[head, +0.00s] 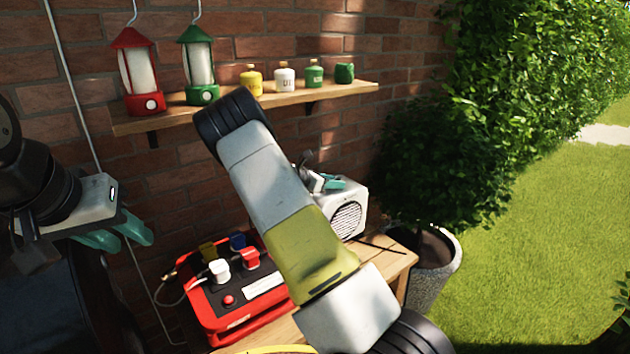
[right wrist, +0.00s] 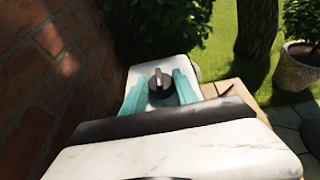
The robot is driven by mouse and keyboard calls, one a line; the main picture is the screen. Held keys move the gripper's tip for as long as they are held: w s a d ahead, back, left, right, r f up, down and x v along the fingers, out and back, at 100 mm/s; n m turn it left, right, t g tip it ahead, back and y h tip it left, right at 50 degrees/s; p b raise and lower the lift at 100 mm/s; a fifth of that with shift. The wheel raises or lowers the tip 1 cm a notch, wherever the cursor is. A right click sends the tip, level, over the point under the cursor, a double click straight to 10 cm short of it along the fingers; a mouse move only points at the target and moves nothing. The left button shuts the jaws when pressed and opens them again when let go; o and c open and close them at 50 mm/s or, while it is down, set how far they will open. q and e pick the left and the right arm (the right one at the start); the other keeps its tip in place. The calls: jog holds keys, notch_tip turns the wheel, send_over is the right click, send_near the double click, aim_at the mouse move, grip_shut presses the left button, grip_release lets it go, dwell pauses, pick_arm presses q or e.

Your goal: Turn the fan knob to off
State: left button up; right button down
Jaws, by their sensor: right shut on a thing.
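The fan (head: 350,208) is a white box with a round dark grille, standing on the wooden table behind my right arm in the head view. Its dark knob (right wrist: 160,84) shows on the white top in the right wrist view, with a raised grip ridge. My right gripper (head: 325,182) is over the fan's top, its teal fingers on either side of the knob and shut on it. In the head view the arm partly hides the fan, and the knob is hard to make out. My left gripper (head: 118,236) is at the left, empty, its teal fingers apart.
A red power box (head: 215,305) with several plugs stands left of the fan. A wall shelf (head: 335,92) holds red and green lanterns and small bottles. A potted bush (head: 432,270) stands right of the wooden table (head: 393,262). The brick wall is close behind.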

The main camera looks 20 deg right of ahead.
jog(key=shift+s+n+t, duration=0.1)
jog(key=shift+n+t, duration=0.2)
jog(key=n+t, duration=0.1)
jog(key=n+t+y, duration=0.2)
jog(key=shift+s+d, duration=0.25)
jog(key=n+t+y, duration=0.2)
jog(key=n, duration=0.1)
jog(key=n+t+y, duration=0.1)
jog(key=y, duration=0.1)
jog(key=shift+s+d+n+t, duration=0.2)
jog(key=shift+d+n+t, duration=0.1)
jog(key=shift+d, duration=0.05)
jog(key=n+y, duration=0.1)
jog(key=y, duration=0.1)
jog(key=n+t+y, duration=0.1)
jog(key=n+y, duration=0.2)
jog(key=n, duration=0.1)
jog(key=shift+d+t+y, duration=0.35)
jog(key=shift+t+y, duration=0.05)
jog(key=shift+d+n+y, duration=0.1)
jog(key=shift+n+y, duration=1.3)
jog(key=shift+y, duration=0.2)
jog(key=shift+n+y, duration=0.3)
jog(key=shift+y, duration=0.1)
jog(key=shift+n+g+y, duration=0.4)
jog(key=shift+y, duration=0.1)
jog(key=c, duration=0.9)
grip_release()
jog(key=shift+f, duration=0.1)
jog(key=shift+c, duration=0.2)
